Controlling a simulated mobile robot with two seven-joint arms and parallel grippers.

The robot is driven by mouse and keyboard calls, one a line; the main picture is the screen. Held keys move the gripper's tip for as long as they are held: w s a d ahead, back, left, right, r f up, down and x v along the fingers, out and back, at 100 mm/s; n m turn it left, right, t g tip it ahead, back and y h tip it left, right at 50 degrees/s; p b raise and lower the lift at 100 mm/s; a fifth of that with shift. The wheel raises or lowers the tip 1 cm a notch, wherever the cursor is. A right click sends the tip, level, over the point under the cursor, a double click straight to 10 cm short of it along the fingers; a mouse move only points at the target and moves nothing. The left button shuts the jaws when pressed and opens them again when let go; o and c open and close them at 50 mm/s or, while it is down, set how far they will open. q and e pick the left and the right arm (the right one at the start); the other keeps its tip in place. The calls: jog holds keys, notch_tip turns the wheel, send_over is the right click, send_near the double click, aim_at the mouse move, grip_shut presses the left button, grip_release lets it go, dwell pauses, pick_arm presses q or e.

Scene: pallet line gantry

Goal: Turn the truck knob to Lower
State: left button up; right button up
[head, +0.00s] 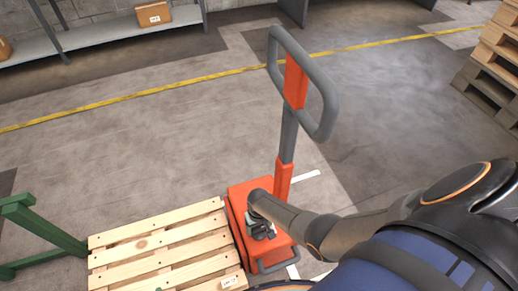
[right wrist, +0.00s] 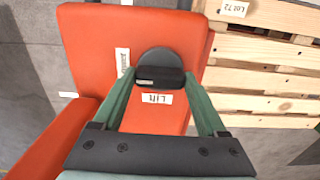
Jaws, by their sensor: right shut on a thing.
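The pallet truck (head: 240,200) is orange, with a tall grey loop handle (head: 328,110). Its black round knob (right wrist: 158,58) with a raised grip bar sits on the orange top in the right wrist view. A "Lift" label (right wrist: 157,98) lies on the near side of the knob, and a partly readable label (right wrist: 122,64) lies to its left. No "Lower" label can be read. My right gripper (right wrist: 160,78) is shut on the knob's bar, a green finger on each side. In the head view my right gripper (head: 262,230) is over the truck's top. My left gripper is out of view.
A wooden pallet (head: 160,245) lies left of the truck, with a green frame (head: 45,235) beyond it. Stacked pallets (head: 492,65) stand at the right. A shelf (head: 105,32) with boxes is at the back. The floor behind the truck is clear.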

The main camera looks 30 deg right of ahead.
aim_at(259, 228)
dwell(0.4)
jog(key=o, duration=1.3)
notch_tip(259, 228, up, 8)
jog(key=p, duration=0.5)
jog(key=shift+f+p, duration=0.2)
jog(key=shift+p, duration=0.2)
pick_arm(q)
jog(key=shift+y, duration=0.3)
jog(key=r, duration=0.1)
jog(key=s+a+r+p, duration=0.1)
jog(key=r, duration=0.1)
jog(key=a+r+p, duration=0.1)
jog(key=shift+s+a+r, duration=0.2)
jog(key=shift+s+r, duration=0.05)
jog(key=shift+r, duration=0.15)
pick_arm(e)
notch_tip(259, 228, up, 5)
jog(key=shift+f, duration=0.1)
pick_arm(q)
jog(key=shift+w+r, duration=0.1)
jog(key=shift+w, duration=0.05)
